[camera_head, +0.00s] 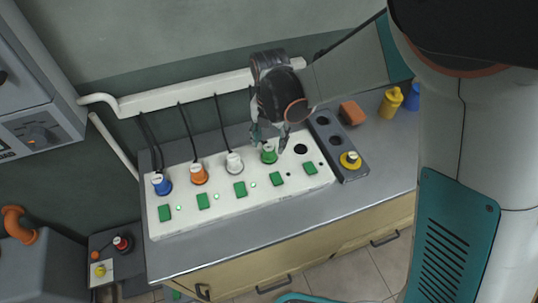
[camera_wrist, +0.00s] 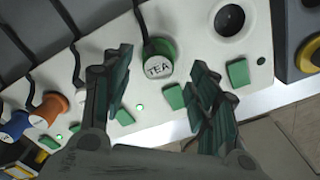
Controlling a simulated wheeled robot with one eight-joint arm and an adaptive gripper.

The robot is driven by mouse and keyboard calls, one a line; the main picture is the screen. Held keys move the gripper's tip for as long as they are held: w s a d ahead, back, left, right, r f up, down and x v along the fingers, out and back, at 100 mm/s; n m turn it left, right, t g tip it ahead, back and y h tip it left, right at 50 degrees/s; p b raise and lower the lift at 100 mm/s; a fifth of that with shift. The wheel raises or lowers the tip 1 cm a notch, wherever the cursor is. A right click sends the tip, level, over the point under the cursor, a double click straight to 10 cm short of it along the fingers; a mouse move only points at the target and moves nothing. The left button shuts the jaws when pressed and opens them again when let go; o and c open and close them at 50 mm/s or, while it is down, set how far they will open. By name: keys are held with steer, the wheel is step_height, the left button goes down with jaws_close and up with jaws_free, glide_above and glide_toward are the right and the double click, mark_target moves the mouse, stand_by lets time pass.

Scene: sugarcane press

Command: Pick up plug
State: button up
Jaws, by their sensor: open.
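The green plug (camera_head: 269,155) has a white top and sits in the white panel (camera_head: 240,208) on the grey counter. In the wrist view, the green plug (camera_wrist: 160,60) shows the label "TEA" on its top, with a dark cord behind it. My gripper (camera_head: 268,142) is just above it in the head view. In the wrist view, my gripper (camera_wrist: 160,85) is open, its two fingers to the left and right of the plug with visible gaps. Other plugs in the panel are white (camera_head: 234,163), orange (camera_head: 199,173) and blue (camera_head: 162,184).
An empty round socket (camera_head: 300,149) is to the right of the green plug. Green square buttons (camera_head: 240,189) line the panel's front. A grey block with a yellow plug (camera_head: 350,160) stands at right. A brown block (camera_head: 352,112) and a yellow container (camera_head: 390,102) are behind it.

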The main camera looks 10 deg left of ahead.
mark_target(269, 146)
steer(key=shift+a+f+b, duration=0.1)
steer(key=shift+f+b, duration=1.2)
steer(key=shift+f, duration=1.45)
steer(key=shift+r, duration=0.1)
steer(key=shift+c, duration=0.5)
steer(key=c, duration=1.1)
